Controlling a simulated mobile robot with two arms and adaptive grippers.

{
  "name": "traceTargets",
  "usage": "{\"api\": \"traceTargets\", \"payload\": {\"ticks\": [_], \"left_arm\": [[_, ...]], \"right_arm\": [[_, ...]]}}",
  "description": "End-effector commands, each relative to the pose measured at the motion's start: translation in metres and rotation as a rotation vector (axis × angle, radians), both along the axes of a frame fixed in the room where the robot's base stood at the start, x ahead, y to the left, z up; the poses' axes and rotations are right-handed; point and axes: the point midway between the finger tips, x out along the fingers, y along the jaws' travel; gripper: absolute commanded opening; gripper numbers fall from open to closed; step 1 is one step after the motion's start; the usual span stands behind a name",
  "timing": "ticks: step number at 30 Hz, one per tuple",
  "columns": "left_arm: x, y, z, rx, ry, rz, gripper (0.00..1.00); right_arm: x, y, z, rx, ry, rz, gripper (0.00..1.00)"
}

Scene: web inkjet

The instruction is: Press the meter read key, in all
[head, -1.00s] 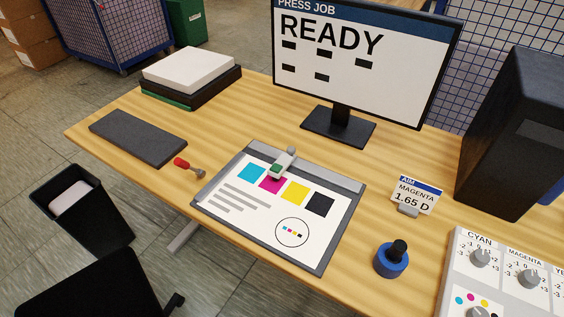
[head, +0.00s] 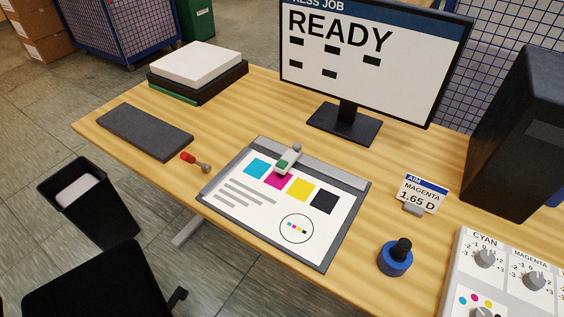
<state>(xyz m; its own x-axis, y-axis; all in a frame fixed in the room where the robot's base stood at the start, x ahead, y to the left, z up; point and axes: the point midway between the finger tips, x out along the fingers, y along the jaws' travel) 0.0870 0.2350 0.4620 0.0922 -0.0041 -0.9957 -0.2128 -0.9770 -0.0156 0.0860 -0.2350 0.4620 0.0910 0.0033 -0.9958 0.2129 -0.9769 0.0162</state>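A small grey meter (head: 287,161) with a green patch on its top, which may be its key or display, rests on the print sheet at the cyan and magenta patches. The print sheet (head: 262,214) lies on a dark grey board (head: 340,245) and shows cyan, magenta, yellow and black squares, grey lines and a circle. A small sign (head: 421,192) to the right reads "AIM MAGENTA 1.65 D". The monitor (head: 372,65) behind reads "PRESS JOB READY". Neither of my grippers shows in the head view.
A blue round object with a black knob (head: 395,259) stands right of the board. A control panel (head: 470,270) with dials is at the lower right. A red-handled tool (head: 189,158), a dark pad (head: 145,131) and stacked trays (head: 197,64) are left. A bin (head: 87,204) and black chair (head: 90,285) stand in front.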

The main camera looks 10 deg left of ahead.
Motion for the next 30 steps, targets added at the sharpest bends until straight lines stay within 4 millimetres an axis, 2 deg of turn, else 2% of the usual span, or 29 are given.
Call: {"api": "traceTargets", "payload": {"ticks": [1,3,4,30], "left_arm": [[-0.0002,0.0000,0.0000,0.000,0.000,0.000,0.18],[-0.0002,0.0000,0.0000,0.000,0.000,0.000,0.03],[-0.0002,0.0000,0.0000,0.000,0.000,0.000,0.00],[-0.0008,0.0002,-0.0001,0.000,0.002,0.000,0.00]], "right_arm": [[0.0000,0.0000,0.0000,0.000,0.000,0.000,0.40],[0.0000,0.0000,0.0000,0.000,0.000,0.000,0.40],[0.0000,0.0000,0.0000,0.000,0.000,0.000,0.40],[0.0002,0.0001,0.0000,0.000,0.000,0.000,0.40]]}}
